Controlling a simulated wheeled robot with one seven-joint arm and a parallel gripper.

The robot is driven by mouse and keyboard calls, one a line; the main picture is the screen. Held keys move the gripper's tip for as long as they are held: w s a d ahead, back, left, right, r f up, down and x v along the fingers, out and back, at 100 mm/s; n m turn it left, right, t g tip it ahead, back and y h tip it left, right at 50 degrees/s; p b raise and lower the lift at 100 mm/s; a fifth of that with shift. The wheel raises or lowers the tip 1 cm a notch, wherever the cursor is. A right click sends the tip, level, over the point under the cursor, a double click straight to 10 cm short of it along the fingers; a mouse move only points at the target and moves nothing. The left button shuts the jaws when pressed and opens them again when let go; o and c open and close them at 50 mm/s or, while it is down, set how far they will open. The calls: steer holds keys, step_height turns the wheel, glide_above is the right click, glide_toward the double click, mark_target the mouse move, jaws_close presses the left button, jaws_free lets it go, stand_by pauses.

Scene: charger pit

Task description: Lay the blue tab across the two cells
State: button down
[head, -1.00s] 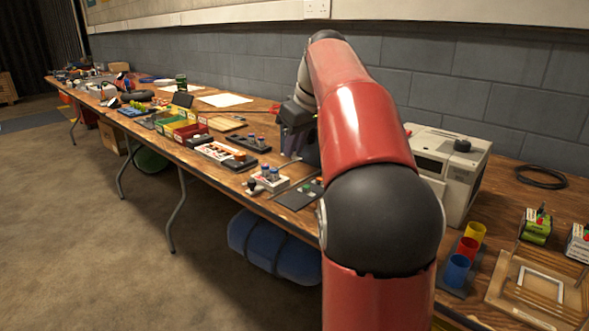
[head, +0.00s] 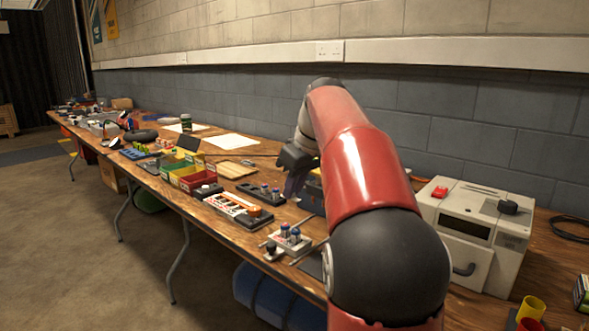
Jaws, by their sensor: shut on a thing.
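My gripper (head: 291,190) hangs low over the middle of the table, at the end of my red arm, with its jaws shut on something. The held thing is too small and dark to make out here. I cannot pick out the blue tab for sure. A pale block (head: 289,242) nearer the table's front edge carries two small upright cylinders with bluish tops (head: 285,229), which may be the cells. A black holder (head: 257,194) to the left of my gripper also carries small upright pieces. I cannot tell which pair is the cells.
A white boxy machine (head: 487,240) stands on the right, behind my arm. A yellow cup (head: 532,308) shows at the lower right. Red and green bins (head: 187,181) and a white-and-orange tray (head: 232,207) stand to the left. White sheets (head: 233,140) lie near the wall.

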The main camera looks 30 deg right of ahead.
mark_target(294, 229)
steer(key=shift+w+f, duration=0.15)
steer(key=shift+f, duration=0.35)
step_height(294, 229, down, 5)
steer(key=b, duration=0.5)
steer(key=shift+f+b, duration=0.3)
steer(key=shift+f, duration=0.1)
steer(key=shift+f, duration=0.4)
stand_by(0.4)
steer(key=c, duration=1.3)
jaws_free()
steer(key=shift+c, duration=0.2)
steer(key=shift+r, duration=0.15)
